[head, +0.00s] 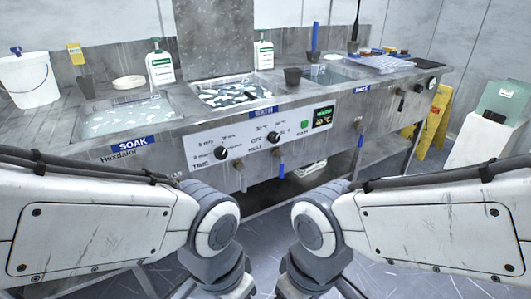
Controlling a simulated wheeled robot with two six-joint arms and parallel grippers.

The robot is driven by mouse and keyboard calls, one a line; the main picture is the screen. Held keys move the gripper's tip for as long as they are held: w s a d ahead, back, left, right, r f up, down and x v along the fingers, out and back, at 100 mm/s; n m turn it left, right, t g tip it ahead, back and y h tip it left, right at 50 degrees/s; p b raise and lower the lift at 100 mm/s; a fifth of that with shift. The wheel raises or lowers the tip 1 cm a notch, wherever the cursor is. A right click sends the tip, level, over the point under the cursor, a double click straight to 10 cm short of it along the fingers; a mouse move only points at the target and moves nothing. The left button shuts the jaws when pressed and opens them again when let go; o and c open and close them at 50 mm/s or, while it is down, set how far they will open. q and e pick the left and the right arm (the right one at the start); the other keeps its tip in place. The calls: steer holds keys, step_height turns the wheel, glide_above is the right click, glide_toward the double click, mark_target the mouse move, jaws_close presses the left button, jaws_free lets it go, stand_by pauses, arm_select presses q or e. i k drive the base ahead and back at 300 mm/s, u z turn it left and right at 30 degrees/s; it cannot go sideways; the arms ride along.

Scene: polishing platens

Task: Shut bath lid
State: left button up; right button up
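The bath is the middle basin (212,108) in the long steel bench, above a blue label whose text is small. Pale foam or debris floats on its dark water. A tall grey steel panel (213,40) stands upright behind the basin and looks like its lid, raised; its top runs out of the picture. The basin is uncovered. Both my arms bend down at the bottom middle of the head view. Their grippers are below the picture edge, apart from the panel.
The soak basin (88,138) is at left, another basin (328,74) at right. A white bucket (30,82) is far left, a yellow floor sign (432,125) right.

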mark_target(215, 38)
steer(key=u, duration=0.1)
steer(key=i, duration=1.15)
steer(key=z, duration=0.25)
